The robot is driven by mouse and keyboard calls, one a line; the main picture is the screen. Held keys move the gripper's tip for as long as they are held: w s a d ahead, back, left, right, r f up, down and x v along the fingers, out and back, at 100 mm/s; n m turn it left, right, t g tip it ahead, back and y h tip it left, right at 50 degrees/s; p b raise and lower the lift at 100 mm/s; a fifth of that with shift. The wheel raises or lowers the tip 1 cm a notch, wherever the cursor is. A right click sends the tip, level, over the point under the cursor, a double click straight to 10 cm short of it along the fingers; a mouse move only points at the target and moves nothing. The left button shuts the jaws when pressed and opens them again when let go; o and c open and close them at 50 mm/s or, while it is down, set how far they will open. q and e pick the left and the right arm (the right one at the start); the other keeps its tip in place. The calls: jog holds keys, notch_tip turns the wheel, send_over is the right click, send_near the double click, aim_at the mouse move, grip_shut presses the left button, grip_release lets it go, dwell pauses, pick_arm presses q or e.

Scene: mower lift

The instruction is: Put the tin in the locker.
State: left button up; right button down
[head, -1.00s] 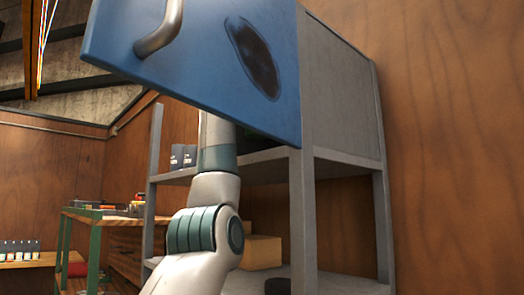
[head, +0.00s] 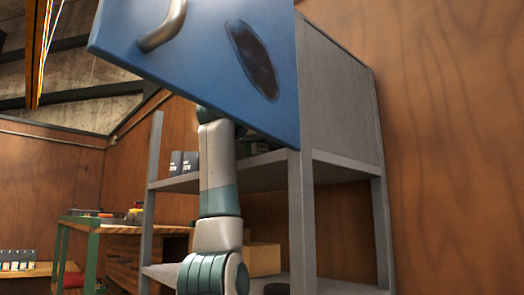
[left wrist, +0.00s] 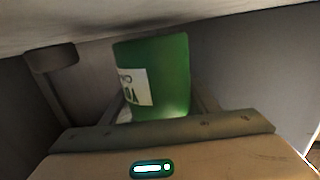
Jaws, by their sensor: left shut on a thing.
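The green tin (left wrist: 170,70) with a white label shows in the left wrist view. My left gripper (left wrist: 158,105) is shut on it, with the fingers at its sides. Grey walls and a pale surface surround the tin there, like the inside of the locker. In the head view the grey locker (head: 342,95) stands on a shelf frame, and its blue door (head: 200,60) is swung open towards me. The door hides my left gripper and the tin in that view. My left arm rises behind the door. My right gripper is in neither view.
A dark rounded thing (left wrist: 50,58) is left of the tin in the left wrist view. Below the locker are dark cans (head: 183,162) on a grey shelf and a cardboard box (head: 262,259) lower down. A wooden wall is close on the right.

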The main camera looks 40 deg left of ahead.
pick_arm(q)
jog(key=shift+f, duration=0.45)
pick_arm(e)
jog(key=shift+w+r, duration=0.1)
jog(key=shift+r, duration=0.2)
pick_arm(q)
jog(key=shift+f, duration=0.1)
jog(key=o, duration=1.5)
jog(key=shift+s, duration=0.1)
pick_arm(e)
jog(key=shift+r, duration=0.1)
